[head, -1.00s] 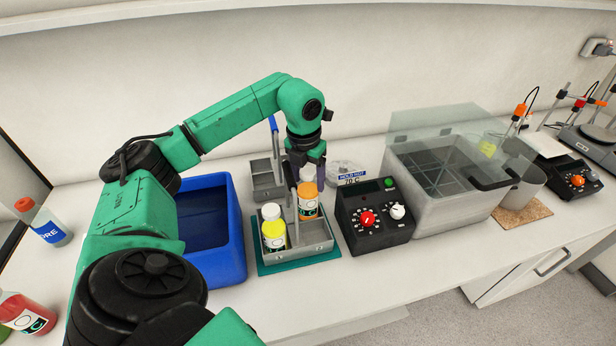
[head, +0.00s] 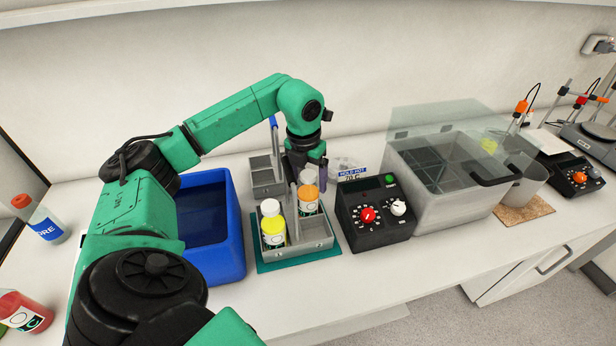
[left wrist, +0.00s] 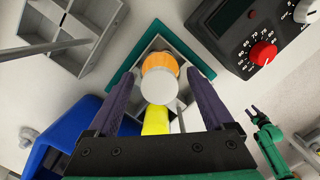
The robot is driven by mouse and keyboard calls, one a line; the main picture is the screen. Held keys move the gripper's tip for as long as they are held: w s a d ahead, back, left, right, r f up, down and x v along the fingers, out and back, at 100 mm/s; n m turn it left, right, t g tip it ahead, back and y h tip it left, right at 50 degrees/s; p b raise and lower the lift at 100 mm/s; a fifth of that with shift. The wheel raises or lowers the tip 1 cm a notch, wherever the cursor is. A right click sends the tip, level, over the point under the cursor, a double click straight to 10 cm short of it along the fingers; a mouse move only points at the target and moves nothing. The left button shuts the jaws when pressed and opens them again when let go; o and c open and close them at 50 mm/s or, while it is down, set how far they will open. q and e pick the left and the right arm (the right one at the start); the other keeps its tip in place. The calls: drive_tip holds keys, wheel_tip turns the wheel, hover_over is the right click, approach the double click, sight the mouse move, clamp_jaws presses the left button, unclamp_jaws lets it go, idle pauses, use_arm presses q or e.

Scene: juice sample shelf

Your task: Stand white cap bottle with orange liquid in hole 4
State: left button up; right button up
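The white cap bottle with orange liquid (head: 309,192) stands upright in a compartment of the grey front rack (head: 322,246), behind and right of a white cap bottle with yellow liquid (head: 273,232). My left gripper (head: 310,171) is open above it. In the left wrist view, its purple fingers (left wrist: 160,78) stand either side of the bottle's white cap (left wrist: 159,86), with gaps. Rack walls and the handle post hide the bottle's base. I see no hole numbers. A small green arm end, probably my right gripper (left wrist: 254,113), shows at the right; its fingers are unclear.
The front rack sits on a teal mat (head: 266,267). A blue bin (head: 232,262) stands left, a black heater control box (head: 372,232) right, and a second grey rack (head: 262,165) behind. A clear-lidded bath (head: 435,220) is further right. The rack's front right compartment looks empty.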

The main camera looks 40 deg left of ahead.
use_arm(q)
drive_tip(key=shift+d+f, duration=0.1)
drive_tip(key=shift+f, duration=0.15)
drive_tip(key=shift+s+r, duration=0.1)
drive_tip(key=shift+r, duration=0.2)
drive_tip(key=r, duration=0.2)
drive_tip(key=r+b, duration=0.1)
drive_tip(key=r, duration=0.4)
drive_tip(key=shift+s+d+r, duration=0.15)
drive_tip(key=shift+s+r, duration=0.2)
drive_tip(key=shift+s, duration=0.05)
wheel_tip(320, 180, up, 6)
drive_tip(key=p, duration=0.2)
drive_tip(key=shift+s+d+r+p, duration=0.2)
drive_tip(key=shift+s+p, duration=0.1)
drive_tip(key=shift+s, duration=0.1)
